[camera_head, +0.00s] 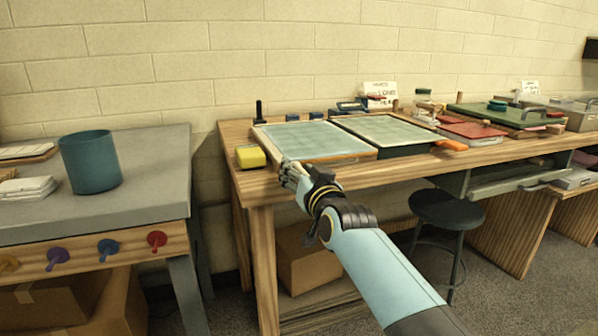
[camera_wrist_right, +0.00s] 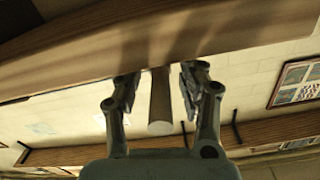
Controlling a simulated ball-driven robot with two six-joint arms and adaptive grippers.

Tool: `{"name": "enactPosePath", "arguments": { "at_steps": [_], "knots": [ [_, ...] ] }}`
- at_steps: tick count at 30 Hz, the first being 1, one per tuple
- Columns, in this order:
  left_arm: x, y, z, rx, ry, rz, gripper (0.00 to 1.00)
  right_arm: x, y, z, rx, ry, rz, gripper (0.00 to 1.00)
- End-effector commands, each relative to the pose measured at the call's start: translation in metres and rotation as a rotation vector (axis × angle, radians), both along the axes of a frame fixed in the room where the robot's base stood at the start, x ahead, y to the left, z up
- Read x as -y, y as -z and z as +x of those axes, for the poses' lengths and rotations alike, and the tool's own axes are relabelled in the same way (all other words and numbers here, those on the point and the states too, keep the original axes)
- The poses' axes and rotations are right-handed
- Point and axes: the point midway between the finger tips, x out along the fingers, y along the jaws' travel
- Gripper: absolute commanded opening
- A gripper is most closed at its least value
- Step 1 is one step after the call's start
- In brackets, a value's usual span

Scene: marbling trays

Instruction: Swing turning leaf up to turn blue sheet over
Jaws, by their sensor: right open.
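Two shallow framed panels with pale blue-green faces lie side by side on the wooden table: a left panel (camera_head: 310,139) and a right panel (camera_head: 390,130). Both lie flat. I cannot tell for sure which is the turning leaf or which face is the blue sheet. My right gripper (camera_head: 292,172) is at the left panel's front-left corner. In the right wrist view my right gripper (camera_wrist_right: 158,82) is open, with a round peg (camera_wrist_right: 160,105) between its fingers and gaps on both sides. My left gripper is out of view.
A yellow block (camera_head: 250,157) sits left of the left panel. A black upright peg (camera_head: 259,111) stands behind it. An orange piece (camera_head: 451,145) is at the right panel's front-right corner. A grey table (camera_head: 150,165) with a teal bucket (camera_head: 89,162) stands left.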

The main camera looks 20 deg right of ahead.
Motion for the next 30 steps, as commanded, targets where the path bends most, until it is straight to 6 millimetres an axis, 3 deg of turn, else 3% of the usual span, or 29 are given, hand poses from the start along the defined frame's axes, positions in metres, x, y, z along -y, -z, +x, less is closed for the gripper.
{"name": "enactPosePath", "arguments": {
  "at_steps": [6,16,30],
  "knots": [
    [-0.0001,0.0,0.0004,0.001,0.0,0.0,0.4,0.0001,-0.0001,0.0003,0.0,0.0,0.0,0.41],
    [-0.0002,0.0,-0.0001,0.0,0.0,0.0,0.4,0.0,0.0,0.0,0.0,0.0,0.0,0.0],
    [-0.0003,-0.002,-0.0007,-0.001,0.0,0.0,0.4,0.0017,-0.0025,-0.0001,-0.001,0.0,0.008,0.0]
  ]
}}
